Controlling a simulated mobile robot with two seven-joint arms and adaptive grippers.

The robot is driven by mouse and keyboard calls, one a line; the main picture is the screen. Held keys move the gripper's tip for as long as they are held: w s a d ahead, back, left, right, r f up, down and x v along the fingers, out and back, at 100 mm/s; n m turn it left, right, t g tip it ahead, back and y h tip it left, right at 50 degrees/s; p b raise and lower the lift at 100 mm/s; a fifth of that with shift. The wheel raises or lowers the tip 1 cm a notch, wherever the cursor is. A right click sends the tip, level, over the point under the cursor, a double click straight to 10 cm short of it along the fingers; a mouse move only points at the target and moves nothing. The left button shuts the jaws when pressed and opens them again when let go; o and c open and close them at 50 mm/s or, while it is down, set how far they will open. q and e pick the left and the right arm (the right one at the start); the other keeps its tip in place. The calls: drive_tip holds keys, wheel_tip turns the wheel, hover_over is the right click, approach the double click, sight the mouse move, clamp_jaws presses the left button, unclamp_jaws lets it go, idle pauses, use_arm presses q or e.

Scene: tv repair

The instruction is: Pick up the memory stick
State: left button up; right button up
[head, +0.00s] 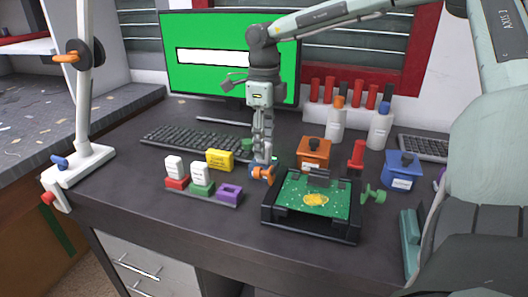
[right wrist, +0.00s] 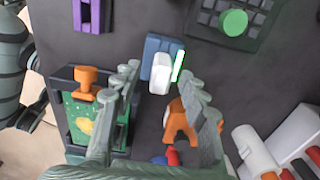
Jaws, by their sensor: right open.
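My right gripper (head: 262,157) points down over the desk, between the yellow box and the board tray. In the right wrist view its two fingers (right wrist: 162,82) are spread apart with nothing between them. Just beyond the fingertips, a white rounded piece (right wrist: 161,72), which looks like the memory stick, stands at a blue holder (right wrist: 157,46). A bright green strip (right wrist: 178,66) shows beside it. In the head view this blue holder is mostly hidden behind my gripper. Other white sticks (head: 174,166) stand in red and green holders at the left. My left gripper is not in view.
A black tray with a green circuit board (head: 330,198) and orange clamp (head: 264,175) lies close to the right. An orange box (head: 313,152) stands behind it. A purple holder (head: 229,195) and yellow box (head: 220,160) are at left. The front left desk is clear.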

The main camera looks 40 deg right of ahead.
drive_tip(key=shift+f, duration=0.75)
drive_tip(key=shift+c, duration=0.6)
clamp_jaws()
drive_tip(key=shift+r, duration=0.1)
